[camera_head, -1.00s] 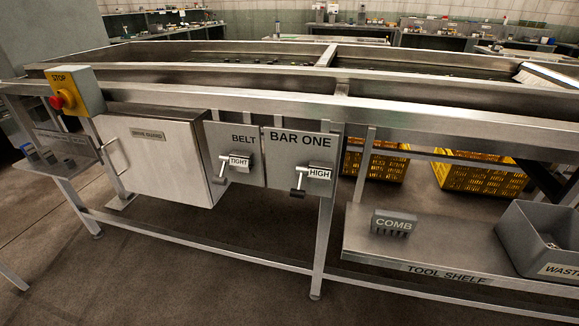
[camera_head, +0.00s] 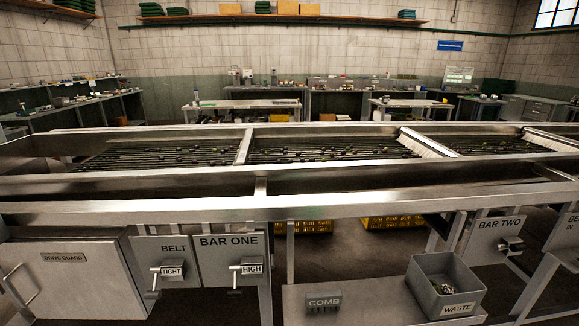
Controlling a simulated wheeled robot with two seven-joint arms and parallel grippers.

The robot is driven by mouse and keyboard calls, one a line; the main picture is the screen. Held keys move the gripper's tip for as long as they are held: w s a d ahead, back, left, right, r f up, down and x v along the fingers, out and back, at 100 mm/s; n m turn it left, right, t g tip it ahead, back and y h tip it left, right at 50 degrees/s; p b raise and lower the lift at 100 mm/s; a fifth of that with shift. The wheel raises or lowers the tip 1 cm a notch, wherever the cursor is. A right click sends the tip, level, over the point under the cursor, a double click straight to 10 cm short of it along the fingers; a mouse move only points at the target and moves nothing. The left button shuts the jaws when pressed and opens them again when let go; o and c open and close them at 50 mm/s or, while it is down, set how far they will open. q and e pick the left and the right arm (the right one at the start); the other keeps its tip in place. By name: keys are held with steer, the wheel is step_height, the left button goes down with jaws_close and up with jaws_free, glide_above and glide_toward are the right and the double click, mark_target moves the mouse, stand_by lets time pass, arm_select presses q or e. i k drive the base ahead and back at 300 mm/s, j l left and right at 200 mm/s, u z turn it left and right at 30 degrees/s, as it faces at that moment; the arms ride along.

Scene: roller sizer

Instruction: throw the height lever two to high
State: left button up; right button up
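The BAR TWO panel (camera_head: 497,226) is at the right of the head view, under the machine's front rail. Its lever (camera_head: 511,245) sticks out from the panel's lower right; its tag and setting cannot be read. The BAR ONE panel (camera_head: 229,245) is left of centre, and its lever (camera_head: 250,268) shows the tag HIGH. The BELT panel beside it has a lever (camera_head: 170,271) tagged TIGHT. Neither of my grippers is in view.
The roller sizer's steel front rail (camera_head: 330,206) spans the view. Below it, a tool shelf (camera_head: 385,300) carries a grey comb (camera_head: 324,302) and a grey waste bin (camera_head: 437,285). Yellow crates (camera_head: 392,222) stand behind. The drive guard (camera_head: 75,275) is at left.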

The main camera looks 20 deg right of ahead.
mark_target(513, 247)
steer(key=z, duration=2.2)
steer(key=i+l, duration=0.1)
steer(key=l+u, duration=0.05)
